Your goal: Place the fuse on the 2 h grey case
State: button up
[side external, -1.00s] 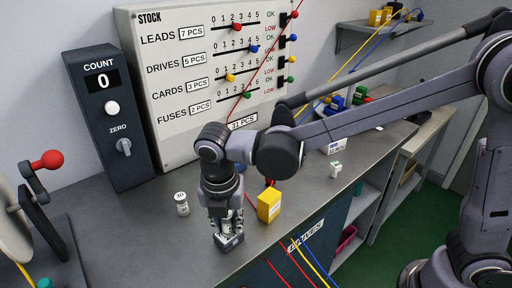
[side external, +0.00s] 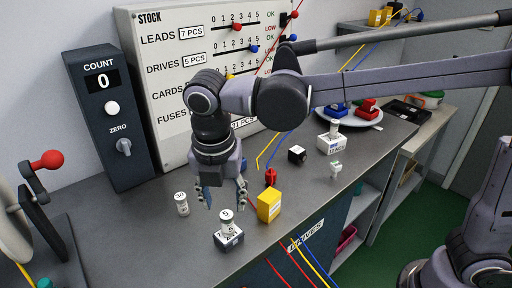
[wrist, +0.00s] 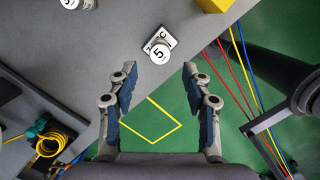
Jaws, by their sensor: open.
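A white fuse (side external: 226,217) marked 5 stands upright on a small dark grey case (side external: 230,241) with a white label, near the front of the bench. The case's label is partly covered and I cannot read it fully. In the wrist view the fuse (wrist: 159,55) covers part of the case (wrist: 166,37). My gripper (side external: 225,197) is open and empty, pointing down just above the fuse and apart from it. In the wrist view the gap between my fingers (wrist: 159,78) is clear.
A fuse marked 10 (side external: 181,204) stands to the left. A yellow block (side external: 269,206) is close on the right, with a red piece (side external: 271,177) behind. A white case (side external: 330,144) carries another fuse. A black cube (side external: 297,155) and a small whitish piece (side external: 336,170) lie behind.

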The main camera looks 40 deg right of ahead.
jog(key=s+d+r+m+t+y, duration=0.2)
jog(key=d+m, duration=1.1)
jog(key=d, duration=0.1)
jog(key=s+d+f+m+t, duration=0.4)
jog(key=d+m, duration=0.6)
jog(key=m, duration=0.4)
notch_tip(320, 180, down, 2)
jog(key=shift+s+d+h, duration=0.2)
jog(key=shift+s+h, duration=0.2)
jog(key=shift+s, duration=0.25)
